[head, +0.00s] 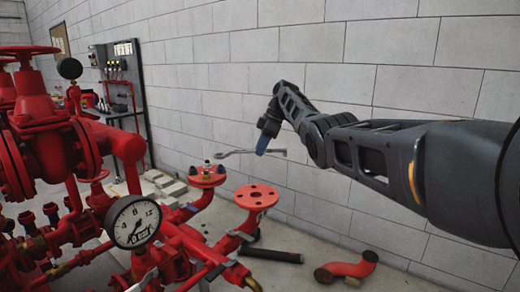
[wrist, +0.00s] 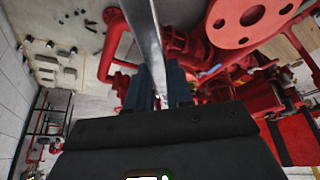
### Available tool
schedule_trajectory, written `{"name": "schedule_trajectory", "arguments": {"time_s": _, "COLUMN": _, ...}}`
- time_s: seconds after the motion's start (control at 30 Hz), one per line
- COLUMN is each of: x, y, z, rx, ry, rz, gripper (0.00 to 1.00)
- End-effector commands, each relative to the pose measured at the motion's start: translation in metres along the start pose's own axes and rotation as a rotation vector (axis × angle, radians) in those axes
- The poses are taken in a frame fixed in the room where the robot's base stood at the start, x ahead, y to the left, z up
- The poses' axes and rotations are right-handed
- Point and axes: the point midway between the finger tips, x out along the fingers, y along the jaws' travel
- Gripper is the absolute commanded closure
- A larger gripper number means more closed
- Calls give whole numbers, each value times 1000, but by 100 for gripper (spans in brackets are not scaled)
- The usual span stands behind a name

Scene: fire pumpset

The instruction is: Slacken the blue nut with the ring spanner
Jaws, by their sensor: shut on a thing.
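The ring spanner (head: 238,152) is a long grey metal tool, held roughly level in the head view. My gripper (head: 262,148) is shut on it, with spanner showing on both sides of the fingers. In the wrist view the spanner (wrist: 147,40) runs up out of the picture between my dark blue fingers (wrist: 159,88). Its left end in the head view is close to a small upright stud (head: 207,163) on a red flange (head: 208,178). I cannot tell whether they touch. The blue nut is too small to make out clearly there.
A second red flange (head: 256,196) stands to the right. A pressure gauge (head: 133,221) and red valves (head: 50,125) crowd the left. A loose red elbow pipe (head: 346,268) and a dark pipe (head: 270,255) lie on the floor. A grey block wall (head: 400,55) is behind my arm.

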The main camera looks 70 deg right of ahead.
Motion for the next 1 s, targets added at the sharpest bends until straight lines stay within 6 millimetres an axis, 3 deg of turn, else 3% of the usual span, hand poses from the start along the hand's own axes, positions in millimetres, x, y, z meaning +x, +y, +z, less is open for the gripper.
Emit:
{"name": "schedule_trajectory", "arguments": {"time_s": 0.37, "x": -1, "y": 0, "z": 0, "rx": 0, "ry": 0, "rz": 1, "gripper": 100}}
{"name": "schedule_trajectory", "arguments": {"time_s": 1.0, "x": 21, "y": 1, "z": 10, "rx": -4, "ry": 5, "rz": -1, "gripper": 100}}
